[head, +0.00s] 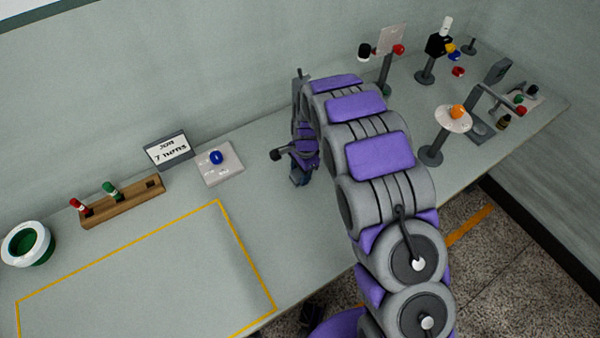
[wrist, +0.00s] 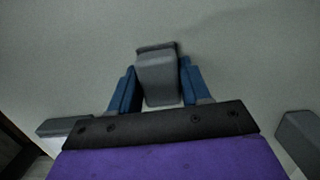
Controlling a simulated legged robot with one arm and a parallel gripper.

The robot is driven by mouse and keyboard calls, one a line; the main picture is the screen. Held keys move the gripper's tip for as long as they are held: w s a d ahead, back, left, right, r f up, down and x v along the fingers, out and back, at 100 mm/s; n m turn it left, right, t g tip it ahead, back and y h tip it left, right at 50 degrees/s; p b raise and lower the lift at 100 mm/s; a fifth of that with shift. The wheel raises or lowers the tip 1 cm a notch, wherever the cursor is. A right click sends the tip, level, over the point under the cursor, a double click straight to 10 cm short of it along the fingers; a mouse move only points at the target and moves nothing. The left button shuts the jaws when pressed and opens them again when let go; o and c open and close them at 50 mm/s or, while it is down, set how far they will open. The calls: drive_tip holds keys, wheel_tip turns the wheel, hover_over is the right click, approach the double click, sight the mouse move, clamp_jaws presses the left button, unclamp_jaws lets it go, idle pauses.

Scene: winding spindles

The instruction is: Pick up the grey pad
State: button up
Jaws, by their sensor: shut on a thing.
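The grey pad (wrist: 158,78) is a small rounded block in the middle of the wrist view. My gripper (wrist: 159,88) is shut on it, with one blue finger against each side. In the head view my gripper (head: 300,178) points down over the table, right of the white plate with the blue knob. I cannot make out the pad there. The gap between the pad and the tabletop is hard to judge.
A white plate (head: 220,168) with a blue knob, a small sign (head: 168,150) and a wooden rack (head: 123,203) stand left of my gripper. A green-and-white ring (head: 28,243) is far left. The yellow-outlined area is clear. Several spindle stands (head: 432,150) fill the right side.

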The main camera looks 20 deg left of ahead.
sight(300, 172)
drive_tip(key=shift+r+p, duration=0.55)
drive_tip(key=shift+r, duration=1.05)
drive_tip(key=shift+s+d+r, duration=0.1)
drive_tip(key=shift+s+r, duration=0.05)
drive_tip(key=shift+r, duration=0.1)
drive_tip(key=s+d, duration=0.2)
drive_tip(key=s, duration=0.2)
drive_tip(key=s+d+r+p, duration=0.1)
drive_tip(key=s+d, duration=0.2)
drive_tip(key=s, duration=0.2)
drive_tip(key=s+d+p, duration=0.1)
drive_tip(key=s+d, duration=0.2)
drive_tip(key=s, duration=0.1)
drive_tip(key=shift+s+r, duration=0.15)
drive_tip(key=shift+s, duration=0.05)
